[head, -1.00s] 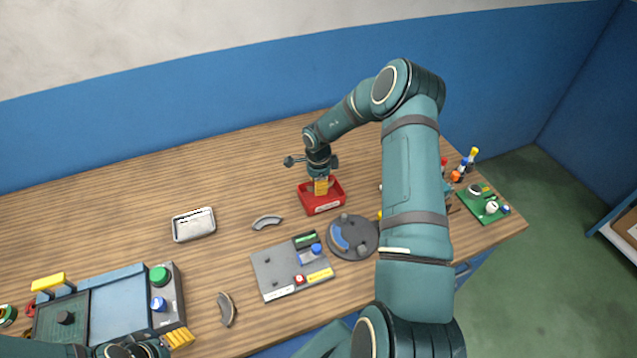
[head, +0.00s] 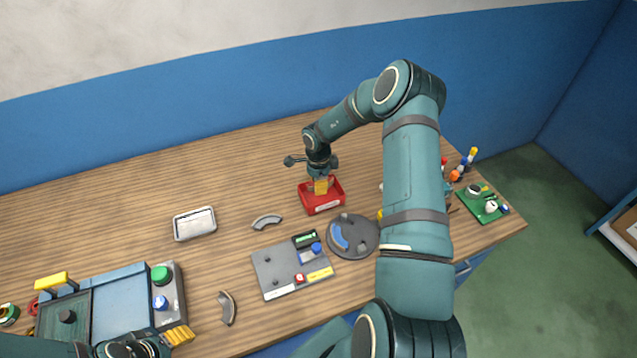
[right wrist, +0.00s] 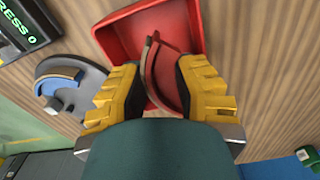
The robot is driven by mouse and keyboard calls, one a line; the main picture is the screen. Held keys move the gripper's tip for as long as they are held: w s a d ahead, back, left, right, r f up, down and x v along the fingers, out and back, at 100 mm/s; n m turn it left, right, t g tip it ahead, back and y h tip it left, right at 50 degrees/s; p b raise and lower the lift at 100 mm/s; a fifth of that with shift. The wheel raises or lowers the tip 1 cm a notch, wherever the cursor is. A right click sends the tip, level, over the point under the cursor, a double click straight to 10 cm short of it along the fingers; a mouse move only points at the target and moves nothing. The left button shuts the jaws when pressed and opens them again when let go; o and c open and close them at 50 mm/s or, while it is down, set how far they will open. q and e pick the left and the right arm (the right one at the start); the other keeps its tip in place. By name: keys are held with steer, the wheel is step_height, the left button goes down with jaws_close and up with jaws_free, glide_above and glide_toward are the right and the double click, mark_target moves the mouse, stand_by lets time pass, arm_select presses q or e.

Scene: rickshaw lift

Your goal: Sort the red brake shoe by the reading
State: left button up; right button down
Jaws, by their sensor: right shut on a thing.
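My right gripper (head: 320,186) is at the red bin (head: 323,207) on the table. In the right wrist view its yellow fingers (right wrist: 160,95) are shut on the red brake shoe (right wrist: 168,75), a curved red piece with a grey-brown edge, over or inside the red bin (right wrist: 130,35). I cannot tell whether the shoe touches the bin floor. The grey gauge plate (head: 275,272) with a green-lit display (head: 305,239) lies left of the bin. My left gripper (head: 165,340) is at the lower left edge; its fingertips are partly cut off or unclear.
A dark round fixture (head: 362,240) holds a blue shoe (head: 338,237). Grey shoes lie loose on the table (head: 267,222) and near the front (head: 227,308). A metal tray (head: 195,223) stands left. A blue-grey press box (head: 120,300) with green button is front left. A green board (head: 484,205) is right.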

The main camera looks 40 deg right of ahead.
steer(key=shift+f, duration=0.35)
stand_by(1.1)
steer(key=shift+c, duration=1.2)
jaws_free()
steer(key=shift+r, duration=3.5)
